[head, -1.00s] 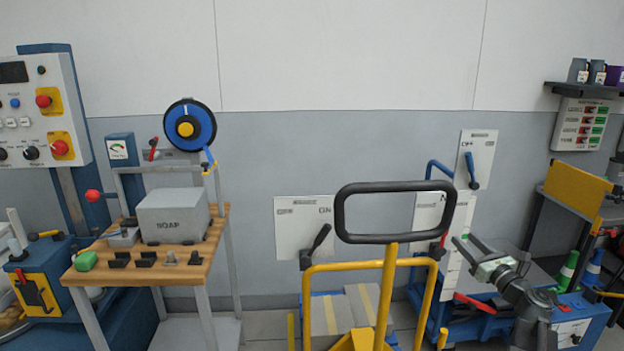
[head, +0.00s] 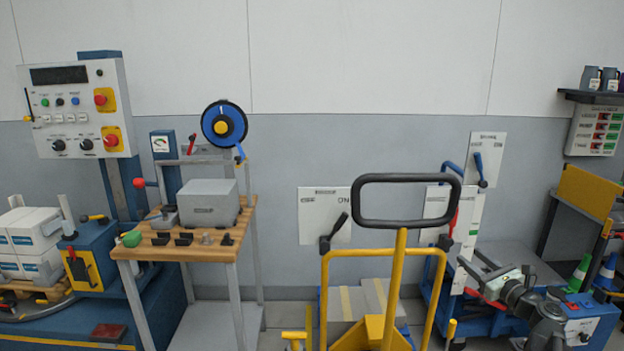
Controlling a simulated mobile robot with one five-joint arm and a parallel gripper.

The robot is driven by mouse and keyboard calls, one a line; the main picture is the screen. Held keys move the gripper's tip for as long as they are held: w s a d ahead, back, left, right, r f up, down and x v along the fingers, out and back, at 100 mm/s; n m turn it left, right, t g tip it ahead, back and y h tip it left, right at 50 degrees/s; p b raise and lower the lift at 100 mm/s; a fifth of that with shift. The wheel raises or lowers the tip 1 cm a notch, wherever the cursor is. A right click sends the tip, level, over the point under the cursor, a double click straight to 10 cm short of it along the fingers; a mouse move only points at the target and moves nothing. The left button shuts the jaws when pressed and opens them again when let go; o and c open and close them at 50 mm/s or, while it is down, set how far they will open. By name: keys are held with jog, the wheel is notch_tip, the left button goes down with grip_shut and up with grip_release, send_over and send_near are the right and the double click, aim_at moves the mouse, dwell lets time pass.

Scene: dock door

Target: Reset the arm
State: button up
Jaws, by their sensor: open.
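My arm reaches up from the lower right of the head view. My gripper (head: 468,256) points up and left, with its two dark fingers spread apart and nothing seen between them. It shows in front of the blue frame with the white panel and red lever (head: 485,298). I cannot tell how far it is from them. The yellow pallet truck with its black loop handle (head: 407,179) stands left of my gripper, apart from it in the picture.
A wooden-topped bench (head: 190,246) with a grey box (head: 208,203) stands left. A control panel (head: 78,110) is at far left, above white boxes (head: 30,232). Green (head: 580,270) and blue cones stand at right, below a wall shelf (head: 590,97). Switch plates hang on the wall.

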jog(key=s+a+f+n+g+y, duration=0.1)
jog(key=a+f+n+g, duration=0.2)
jog(key=a+f+n, duration=0.35)
jog(key=s+a+f+n+g, duration=0.2)
jog(key=a+f+n+g, duration=0.2)
jog(key=a, duration=0.5)
jog(key=s+a+f+n+g+y, duration=0.1)
jog(key=a+f+n+g, duration=0.2)
jog(key=a+f+n, duration=0.4)
jog(key=s+a+f+n+g+h, duration=0.3)
jog(key=s+f+n+g, duration=0.1)
jog(key=s+n, duration=0.2)
jog(key=s+a+f+n+g+h, duration=0.3)
jog(key=s+a+n+g+h, duration=0.1)
jog(key=s+n, duration=0.3)
notch_tip(320, 180, up, 18)
jog(key=p, duration=1.8)
jog(key=shift+s+d, duration=0.15)
jog(key=shift+d, duration=0.2)
